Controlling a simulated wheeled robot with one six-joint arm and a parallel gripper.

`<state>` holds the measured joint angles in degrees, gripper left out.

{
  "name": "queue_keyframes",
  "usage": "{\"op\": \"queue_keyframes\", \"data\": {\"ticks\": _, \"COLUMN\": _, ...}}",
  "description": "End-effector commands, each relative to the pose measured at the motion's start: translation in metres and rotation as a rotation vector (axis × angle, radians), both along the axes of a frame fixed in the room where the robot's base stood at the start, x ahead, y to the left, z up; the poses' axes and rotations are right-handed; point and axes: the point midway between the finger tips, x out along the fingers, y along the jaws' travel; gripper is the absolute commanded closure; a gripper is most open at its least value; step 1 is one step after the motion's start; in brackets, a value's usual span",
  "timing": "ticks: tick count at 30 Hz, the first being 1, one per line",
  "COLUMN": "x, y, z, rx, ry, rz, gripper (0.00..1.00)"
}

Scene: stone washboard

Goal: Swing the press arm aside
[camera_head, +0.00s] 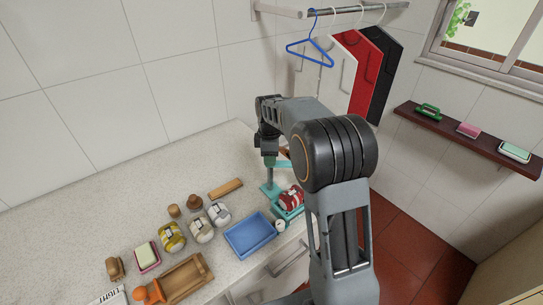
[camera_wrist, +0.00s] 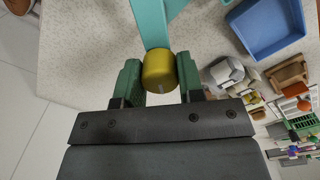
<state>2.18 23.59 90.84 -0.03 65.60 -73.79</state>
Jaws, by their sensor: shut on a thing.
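The teal press (camera_head: 268,188) stands near the right edge of the stone counter, partly hidden behind my arm. A red-and-white rolled item (camera_head: 291,197) lies on its teal base. In the wrist view the teal press arm (camera_wrist: 154,25) runs down from the top edge and ends in a round yellow knob (camera_wrist: 159,72). My gripper (camera_wrist: 159,82) has its two green fingers on either side of this knob and is shut on it. In the head view the knob and fingertips are hard to make out.
A blue tray (camera_head: 250,236) sits left of the press. Several rolled cloths (camera_head: 200,228), a wooden tray (camera_head: 184,278) and a sponge dish (camera_head: 146,257) lie farther left. Hanging garments (camera_head: 366,70) and a dark shelf (camera_head: 470,140) are on the walls. The counter's back is clear.

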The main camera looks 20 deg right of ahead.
Motion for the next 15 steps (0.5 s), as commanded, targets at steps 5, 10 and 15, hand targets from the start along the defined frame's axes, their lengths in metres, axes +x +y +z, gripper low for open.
{"op": "queue_keyframes", "data": {"ticks": 5, "x": 0.0000, "y": -0.0003, "z": 0.0007, "rx": 0.000, "ry": 0.000, "rz": 0.166, "gripper": 1.00}}
{"op": "queue_keyframes", "data": {"ticks": 10, "x": 0.0001, "y": -0.0006, "z": 0.0007, "rx": 0.000, "ry": 0.000, "rz": 0.318, "gripper": 1.00}}
{"op": "queue_keyframes", "data": {"ticks": 15, "x": 0.0002, "y": -0.0007, "z": 0.0008, "rx": 0.000, "ry": -0.001, "rz": 0.451, "gripper": 1.00}}
